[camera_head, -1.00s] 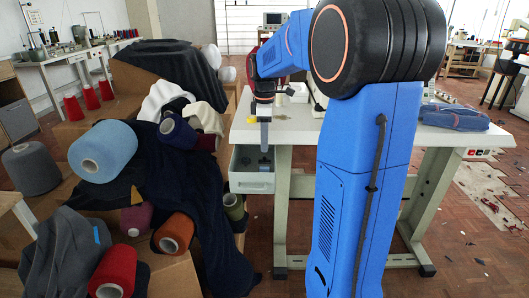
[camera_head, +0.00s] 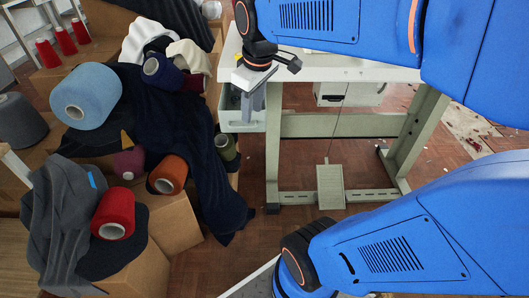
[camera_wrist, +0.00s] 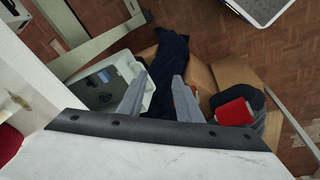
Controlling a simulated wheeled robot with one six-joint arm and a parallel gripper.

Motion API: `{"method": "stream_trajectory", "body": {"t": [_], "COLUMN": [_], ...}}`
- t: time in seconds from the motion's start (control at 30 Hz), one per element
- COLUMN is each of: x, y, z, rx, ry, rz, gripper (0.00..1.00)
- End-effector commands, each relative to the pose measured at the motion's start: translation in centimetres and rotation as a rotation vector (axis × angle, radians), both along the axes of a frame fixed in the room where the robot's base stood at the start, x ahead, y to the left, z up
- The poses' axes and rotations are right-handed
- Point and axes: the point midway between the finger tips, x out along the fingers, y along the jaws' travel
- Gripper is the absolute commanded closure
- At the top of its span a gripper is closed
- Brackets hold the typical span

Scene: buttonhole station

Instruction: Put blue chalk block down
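My gripper (camera_head: 256,98) points down in front of the open drawer under the table in the head view. In the wrist view my gripper (camera_wrist: 158,100) has its two grey fingers apart, with dark cloth seen through the gap and nothing held between them. The pale drawer (camera_head: 240,126) is partly covered by my arm in the head view. I cannot pick out a blue chalk block for sure. A small bright blue patch (camera_head: 92,181) shows on grey cloth at left.
The white table (camera_head: 345,69) stands behind my arm on grey-green legs. Cardboard boxes (camera_head: 175,222) at left carry cloth and yarn cones, including a red cone (camera_head: 113,214) and an orange cone (camera_head: 169,174). A green cone (camera_head: 225,147) stands close to the drawer. Floor below the table is mostly clear.

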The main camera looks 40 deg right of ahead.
Motion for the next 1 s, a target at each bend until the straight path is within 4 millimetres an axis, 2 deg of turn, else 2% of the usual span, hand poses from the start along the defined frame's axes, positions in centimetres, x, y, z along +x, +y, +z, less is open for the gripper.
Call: {"method": "stream_trajectory", "body": {"t": [0.03, 0.2, 0.4, 0.6, 1.0], "x": [-1.6, -6.0, -9.8, -11.4, -11.5], "y": [0.7, 2.4, 3.7, 4.1, 4.1], "z": [-0.4, -2.1, -4.3, -5.5, -5.6], "rx": [0.011, 0.06, 0.121, 0.154, 0.157], "ry": [-0.022, -0.088, -0.146, -0.17, -0.172], "rz": [-0.033, -0.169, -0.297, -0.357, -0.364], "gripper": [0.68, 0.68, 0.68, 0.68, 0.68]}}
